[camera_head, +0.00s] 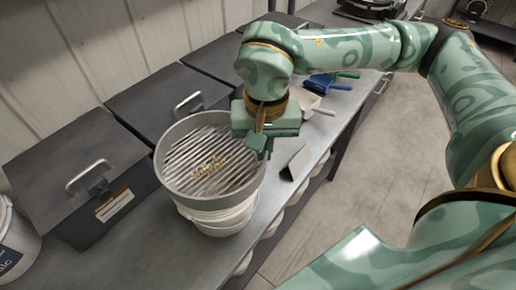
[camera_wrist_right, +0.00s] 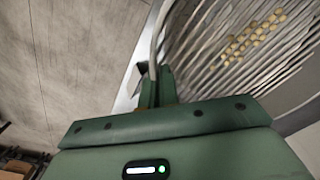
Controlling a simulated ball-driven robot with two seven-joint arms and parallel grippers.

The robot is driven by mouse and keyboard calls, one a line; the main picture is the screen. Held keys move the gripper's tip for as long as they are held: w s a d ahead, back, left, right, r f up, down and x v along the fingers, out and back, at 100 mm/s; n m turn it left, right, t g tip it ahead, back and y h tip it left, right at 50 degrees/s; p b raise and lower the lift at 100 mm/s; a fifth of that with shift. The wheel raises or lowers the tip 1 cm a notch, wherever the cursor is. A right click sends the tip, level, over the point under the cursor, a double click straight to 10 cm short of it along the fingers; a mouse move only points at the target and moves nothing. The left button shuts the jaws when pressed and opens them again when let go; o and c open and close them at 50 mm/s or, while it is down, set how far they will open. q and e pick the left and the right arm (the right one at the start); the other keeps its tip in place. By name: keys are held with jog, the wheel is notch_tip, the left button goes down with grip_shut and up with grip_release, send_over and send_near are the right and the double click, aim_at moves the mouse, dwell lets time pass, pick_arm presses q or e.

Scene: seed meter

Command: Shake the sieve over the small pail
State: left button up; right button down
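The sieve (camera_head: 165,150) is a round grey pan with a slatted floor. A cluster of tan seeds (camera_head: 208,167) lies on the slats near the middle. The sieve sits over the small white pail (camera_head: 222,226), whose top it hides; I cannot tell whether they touch. My right gripper (camera_head: 262,148) is at the sieve's right rim. In the right wrist view its fingers (camera_wrist_right: 158,85) close around the thin rim, with slats (camera_wrist_right: 290,68) and seeds (camera_wrist_right: 252,35) beyond. My left gripper is not in view.
Dark lidded bins (camera_head: 75,170) with handles line the wall behind the sieve. A white bucket (camera_head: 12,245) stands at the left. A small dark plate (camera_head: 298,163), a pale scoop (camera_head: 308,100) and a blue scoop (camera_head: 322,84) lie to the right.

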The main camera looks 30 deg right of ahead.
jog(key=shift+d, duration=0.3)
jog(key=shift+a, duration=0.1)
jog(key=shift+a, duration=1.1)
jog(key=shift+d, duration=0.1)
jog(key=shift+d, duration=1.05)
jog(key=shift+a, duration=1.1)
